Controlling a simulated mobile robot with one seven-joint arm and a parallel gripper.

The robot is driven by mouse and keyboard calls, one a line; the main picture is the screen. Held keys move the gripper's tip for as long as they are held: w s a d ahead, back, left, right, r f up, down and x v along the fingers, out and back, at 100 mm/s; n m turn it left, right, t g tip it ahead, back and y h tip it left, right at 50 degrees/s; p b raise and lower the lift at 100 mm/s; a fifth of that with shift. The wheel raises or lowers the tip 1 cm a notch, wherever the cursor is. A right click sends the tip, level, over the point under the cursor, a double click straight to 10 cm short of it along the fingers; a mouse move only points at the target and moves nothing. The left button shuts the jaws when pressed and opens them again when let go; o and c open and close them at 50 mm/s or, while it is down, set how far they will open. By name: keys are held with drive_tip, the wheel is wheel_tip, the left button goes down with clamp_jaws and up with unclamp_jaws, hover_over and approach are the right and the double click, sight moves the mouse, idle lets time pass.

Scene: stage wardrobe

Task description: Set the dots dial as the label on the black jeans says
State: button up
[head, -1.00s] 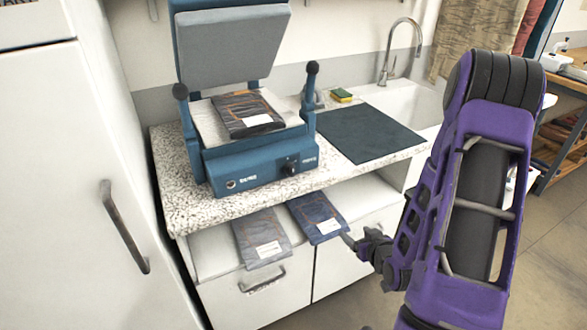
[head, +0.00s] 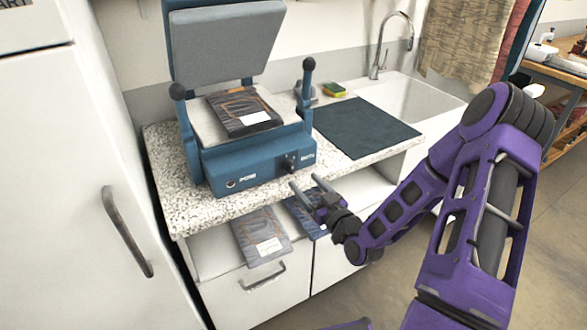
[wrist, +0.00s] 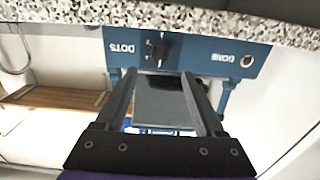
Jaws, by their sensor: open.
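The black jeans (head: 228,106), dark and folded with orange stitching, lie on the bed of the open blue press (head: 240,163). Their white label (head: 254,118) faces up, but its writing is too small to read. The black dots dial (head: 291,162) sits on the right of the press's front panel. In the wrist view, upside down, the dial (wrist: 160,50) shows beside the word DOTS, with small marks around it; its setting is unclear. My gripper (head: 306,185) is open and empty, in front of and slightly below the dial. The dial lies just beyond its fingertips (wrist: 159,76).
A round button (wrist: 246,61) marked DONE is on the same panel. Grey jeans (head: 258,232) and blue jeans (head: 298,211) lie on the shelf below the speckled counter (head: 172,180). A dark mat (head: 362,128) and a sink (head: 420,100) are to the right.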

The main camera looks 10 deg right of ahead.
sight(292, 169)
drive_tip(key=x, duration=0.7)
drive_tip(key=shift+w, duration=0.1)
clamp_jaws()
